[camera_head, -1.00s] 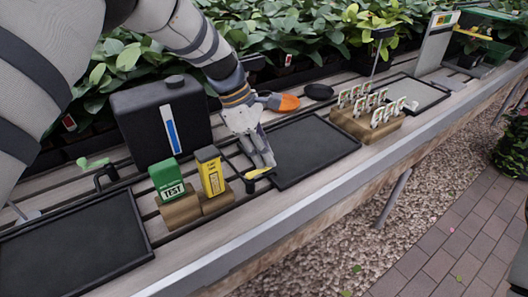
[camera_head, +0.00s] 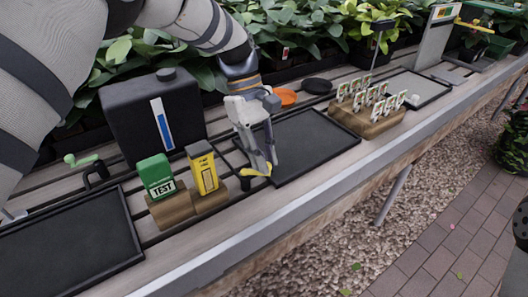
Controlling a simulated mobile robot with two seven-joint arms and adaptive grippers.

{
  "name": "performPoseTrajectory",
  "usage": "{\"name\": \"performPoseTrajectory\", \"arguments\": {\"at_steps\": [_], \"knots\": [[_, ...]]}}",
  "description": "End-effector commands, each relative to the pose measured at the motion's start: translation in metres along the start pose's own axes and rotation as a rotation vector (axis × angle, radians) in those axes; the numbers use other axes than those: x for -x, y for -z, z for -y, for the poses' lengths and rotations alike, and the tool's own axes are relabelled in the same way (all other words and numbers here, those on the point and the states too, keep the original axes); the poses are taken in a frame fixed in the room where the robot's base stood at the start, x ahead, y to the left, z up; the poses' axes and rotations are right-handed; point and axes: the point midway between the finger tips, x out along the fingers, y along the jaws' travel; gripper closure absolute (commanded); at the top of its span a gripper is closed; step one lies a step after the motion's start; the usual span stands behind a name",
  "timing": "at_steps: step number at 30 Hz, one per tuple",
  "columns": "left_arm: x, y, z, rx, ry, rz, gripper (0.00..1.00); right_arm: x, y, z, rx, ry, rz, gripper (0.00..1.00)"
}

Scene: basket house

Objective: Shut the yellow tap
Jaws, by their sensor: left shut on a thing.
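The yellow tap handle (camera_head: 252,172) shows low beside the yellow box, near the left edge of a black tray. My left gripper (camera_head: 264,168) is at the tap, pointing down, with its fingers shut on the yellow handle. The fingers hide part of the handle, and the tap's body below is small and dark. My right gripper is not in view.
A green TEST box (camera_head: 156,176) and a yellow box (camera_head: 203,170) stand on wooden blocks just left of the gripper. A black canister (camera_head: 150,118) stands behind them. Black trays (camera_head: 312,143) lie on the slatted bench. A wooden card holder (camera_head: 368,118) stands to the right.

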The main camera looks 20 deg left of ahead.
Motion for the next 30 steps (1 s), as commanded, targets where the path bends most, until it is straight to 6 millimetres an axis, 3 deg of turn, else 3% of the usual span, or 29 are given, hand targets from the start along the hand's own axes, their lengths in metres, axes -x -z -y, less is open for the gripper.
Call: {"name": "performPoseTrajectory", "arguments": {"at_steps": [18, 30], "knots": [[-0.007, -0.014, 0.02, -0.521, 0.222, 0.004, 1.0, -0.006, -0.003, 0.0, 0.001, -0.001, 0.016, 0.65], [-0.008, -0.016, 0.03, -0.739, 0.311, 0.005, 1.0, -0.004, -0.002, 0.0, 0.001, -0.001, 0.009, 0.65]]}}
